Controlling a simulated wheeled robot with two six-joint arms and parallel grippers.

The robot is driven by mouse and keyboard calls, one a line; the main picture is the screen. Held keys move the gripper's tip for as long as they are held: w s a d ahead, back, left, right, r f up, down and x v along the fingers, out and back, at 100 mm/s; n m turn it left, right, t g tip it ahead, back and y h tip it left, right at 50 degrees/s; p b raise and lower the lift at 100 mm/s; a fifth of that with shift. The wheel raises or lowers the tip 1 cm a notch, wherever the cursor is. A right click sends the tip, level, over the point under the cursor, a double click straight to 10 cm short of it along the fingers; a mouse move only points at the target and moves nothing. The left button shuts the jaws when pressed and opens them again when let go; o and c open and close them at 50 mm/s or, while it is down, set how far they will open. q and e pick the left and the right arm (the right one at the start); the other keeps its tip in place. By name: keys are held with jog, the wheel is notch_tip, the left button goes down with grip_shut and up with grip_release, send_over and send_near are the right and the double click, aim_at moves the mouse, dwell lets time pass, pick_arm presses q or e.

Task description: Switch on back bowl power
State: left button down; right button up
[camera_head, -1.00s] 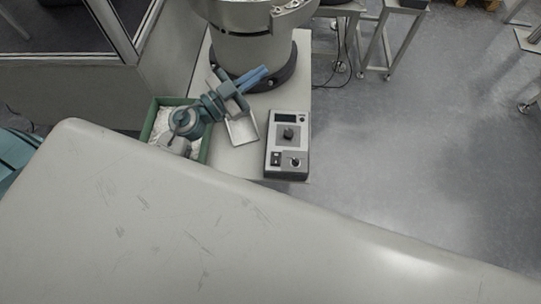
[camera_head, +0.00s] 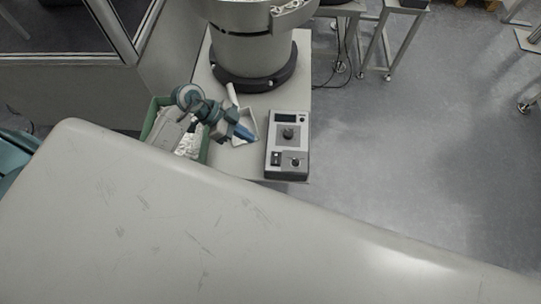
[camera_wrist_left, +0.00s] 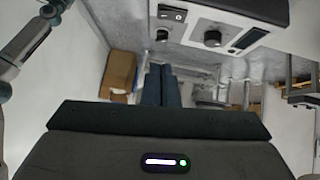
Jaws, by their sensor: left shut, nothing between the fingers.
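The grey control box (camera_head: 288,172) stands on the light bench, in front of the bowl feeder (camera_head: 252,57). Its face has a dark display, a large knob (camera_head: 288,133), a small knob (camera_head: 295,161) and a black rocker switch (camera_head: 276,158). My left gripper (camera_head: 248,135) is shut and empty, with its blue fingers pointing at the box's left side from a short distance. In the left wrist view the fingers (camera_wrist_left: 162,88) are together, and the box (camera_wrist_left: 240,8) with its rocker switch (camera_wrist_left: 172,13) is at the top. The switch position is too small to tell. My right gripper is out of view.
A small white tray (camera_head: 251,118) lies left of the control box. A green bin (camera_head: 150,118) with pale contents stands further left, under my left arm. Right of the bench is open grey floor. Metal stands (camera_head: 375,45) are at the back.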

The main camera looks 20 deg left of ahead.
pick_arm(q)
jog(key=shift+d, duration=0.1)
jog(key=p, duration=0.4)
send_over(279, 163)
jog(key=a, duration=0.3)
notch_tip(279, 163, down, 6)
jog(key=shift+f, duration=0.15)
notch_tip(279, 163, down, 4)
jog(key=shift+s+d+r, duration=0.1)
jog(key=shift+r, duration=0.15)
jog(key=shift+s+f+p, duration=0.1)
jog(key=shift+f+p, duration=0.25)
jog(key=shift+f, duration=0.2)
